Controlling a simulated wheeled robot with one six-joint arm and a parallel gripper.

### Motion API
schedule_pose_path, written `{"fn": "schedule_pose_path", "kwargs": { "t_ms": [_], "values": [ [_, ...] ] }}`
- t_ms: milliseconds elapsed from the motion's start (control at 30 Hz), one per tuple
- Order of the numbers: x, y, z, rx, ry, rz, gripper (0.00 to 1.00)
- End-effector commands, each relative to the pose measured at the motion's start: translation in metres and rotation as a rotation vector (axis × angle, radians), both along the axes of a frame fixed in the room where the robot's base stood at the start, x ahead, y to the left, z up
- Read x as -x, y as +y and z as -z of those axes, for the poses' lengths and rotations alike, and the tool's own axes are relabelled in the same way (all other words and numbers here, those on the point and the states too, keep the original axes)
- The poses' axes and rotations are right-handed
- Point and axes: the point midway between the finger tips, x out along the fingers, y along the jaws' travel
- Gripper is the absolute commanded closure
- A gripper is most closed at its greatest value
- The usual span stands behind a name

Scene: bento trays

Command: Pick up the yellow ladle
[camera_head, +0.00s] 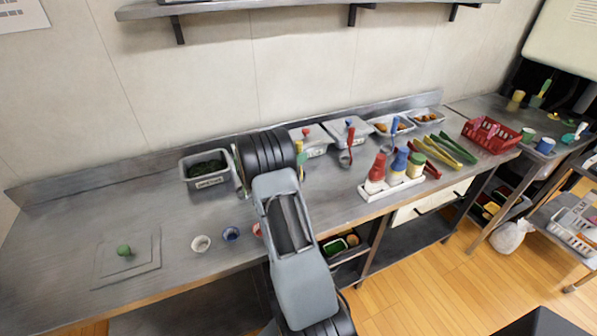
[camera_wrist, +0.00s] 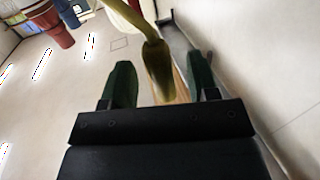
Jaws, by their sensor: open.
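The yellow ladle (camera_wrist: 158,68) shows in the wrist view as an olive-yellow handle between the two dark green fingers of my gripper (camera_wrist: 160,60). The fingers are open, with a gap on each side of the handle. In the head view only a small yellow part of the ladle (camera_head: 299,147) shows, at the right edge of my black wrist. The ladle's bowl cannot be made out.
A grey container with dark green contents (camera_head: 206,182) stands left of my wrist. To the right are lidded containers, a red-handled ladle (camera_head: 350,140), and a white rack (camera_head: 391,189) of bottles. A red basket (camera_head: 491,134) stands further right. The counter's left front holds small cups.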

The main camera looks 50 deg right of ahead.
Motion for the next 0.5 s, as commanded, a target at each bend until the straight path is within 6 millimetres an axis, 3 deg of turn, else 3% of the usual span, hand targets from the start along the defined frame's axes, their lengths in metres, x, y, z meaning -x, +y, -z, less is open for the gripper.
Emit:
{"fn": "schedule_pose_path", "kwargs": {
  "t_ms": [200, 500],
  "values": [
    [0.003, -0.026, 0.000, 0.000, 0.001, 0.000, 0.46],
    [0.003, -0.031, 0.000, -0.001, 0.001, -0.003, 0.46]
  ]
}}
